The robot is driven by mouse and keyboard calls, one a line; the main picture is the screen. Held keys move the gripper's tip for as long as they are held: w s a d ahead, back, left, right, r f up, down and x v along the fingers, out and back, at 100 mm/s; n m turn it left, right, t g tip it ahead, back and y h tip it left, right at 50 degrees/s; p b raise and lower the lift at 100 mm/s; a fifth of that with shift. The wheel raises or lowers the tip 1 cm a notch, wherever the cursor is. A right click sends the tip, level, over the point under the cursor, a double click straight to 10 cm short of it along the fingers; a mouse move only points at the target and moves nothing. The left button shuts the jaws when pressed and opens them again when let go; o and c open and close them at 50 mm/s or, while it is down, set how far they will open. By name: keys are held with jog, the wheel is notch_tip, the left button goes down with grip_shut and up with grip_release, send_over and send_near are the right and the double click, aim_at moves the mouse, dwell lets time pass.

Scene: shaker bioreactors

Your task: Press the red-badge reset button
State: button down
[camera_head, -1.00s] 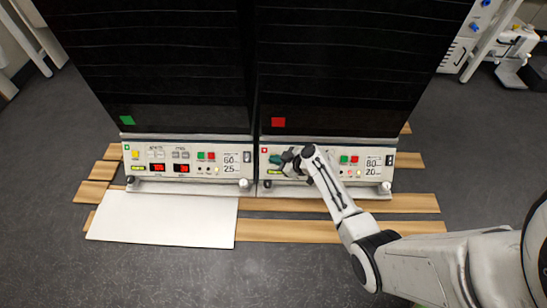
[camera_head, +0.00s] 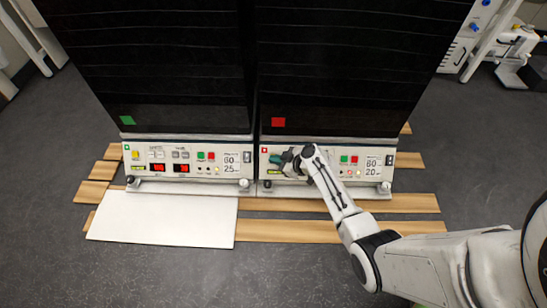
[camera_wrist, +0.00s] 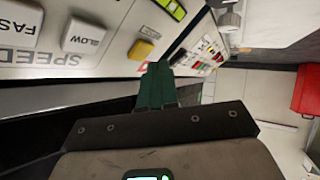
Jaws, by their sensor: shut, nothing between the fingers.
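In the wrist view the shut, empty fingers (camera_wrist: 157,69) point at the panel beside a yellow button (camera_wrist: 141,50). The fingertips look very near the button but not over its face; contact cannot be told. A sliver of red shows beside the fingertips.
SLOW (camera_wrist: 88,36) and FAST (camera_wrist: 19,22) buttons lie left of the yellow one in the wrist view.

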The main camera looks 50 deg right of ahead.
jog(key=shift+d, duration=0.1)
jog(key=shift+w+d+f, duration=0.15)
jog(key=shift+f, duration=0.1)
jog(key=shift+w+d+f, duration=0.2)
jog(key=shift+f, duration=0.1)
dwell(0.8)
jog(key=shift+r, duration=0.1)
jog(key=shift+s+a+r+p, duration=0.4)
jog(key=shift+a+r+p, duration=0.1)
jog(key=shift+p, duration=0.1)
jog(key=s+a+r+p, duration=0.1)
jog(key=p, duration=0.1)
jog(key=s+a+r+p, duration=0.1)
jog(key=r+p, duration=0.1)
jog(key=shift+s+a+r, duration=0.15)
jog(key=shift+a+r, duration=0.05)
jog(key=shift+a, duration=0.2)
